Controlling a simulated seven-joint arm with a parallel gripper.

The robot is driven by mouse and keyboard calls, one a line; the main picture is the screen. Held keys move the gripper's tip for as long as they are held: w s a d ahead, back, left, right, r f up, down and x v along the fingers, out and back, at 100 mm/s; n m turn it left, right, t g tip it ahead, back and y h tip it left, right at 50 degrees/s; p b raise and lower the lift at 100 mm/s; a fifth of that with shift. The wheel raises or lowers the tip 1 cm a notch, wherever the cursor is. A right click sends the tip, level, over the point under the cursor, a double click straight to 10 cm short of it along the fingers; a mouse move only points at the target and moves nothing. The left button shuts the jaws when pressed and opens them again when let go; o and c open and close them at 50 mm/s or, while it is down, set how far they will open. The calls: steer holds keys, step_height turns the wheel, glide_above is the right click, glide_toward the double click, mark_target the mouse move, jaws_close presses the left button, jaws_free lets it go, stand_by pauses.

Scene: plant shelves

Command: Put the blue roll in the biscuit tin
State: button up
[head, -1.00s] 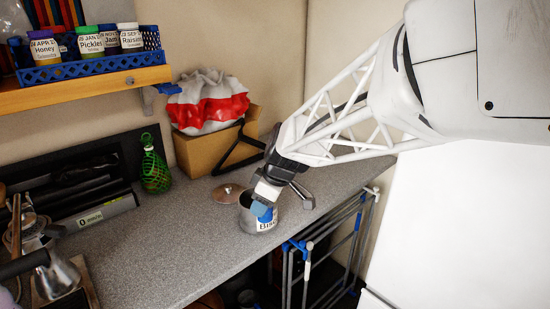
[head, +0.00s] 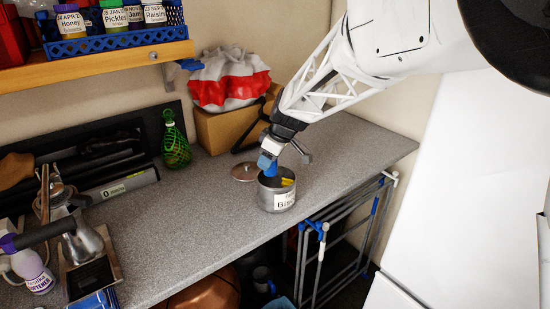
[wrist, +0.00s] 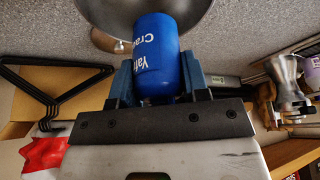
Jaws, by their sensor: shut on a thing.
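The biscuit tin (head: 277,203), a round grey metal tin with a white label, stands open near the counter's front edge. Something yellow (head: 287,182) shows inside it. My gripper (head: 269,162) is over the tin's mouth, pointing down. It is shut on the blue roll (wrist: 158,58), which has white lettering and sits between both fingers in the wrist view. The roll's far end overlaps the tin (wrist: 150,12) in that view. I cannot tell how far its end is below the rim. The tin's lid (head: 244,173) lies on the counter behind the tin, to its left.
A cardboard box (head: 222,128) with a red and white bag stands behind the lid. A green net bottle (head: 175,145) is to its left. A metal pot (head: 82,245) stands at the far left. The counter (head: 190,215) is clear left of the tin.

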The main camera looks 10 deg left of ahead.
steer(key=shift+w+a, duration=0.25)
steer(key=shift+w, duration=0.25)
steer(key=shift+f, duration=0.15)
steer(key=shift+f, duration=1.7)
steer(key=shift+f, duration=0.65)
steer(key=o, duration=0.7)
steer(key=shift+s+d+f, duration=0.1)
steer(key=shift+f, duration=0.1)
steer(key=shift+o, duration=0.2)
steer(key=shift+r, duration=0.15)
steer(key=shift+r, duration=0.6)
steer(key=v, duration=1.2)
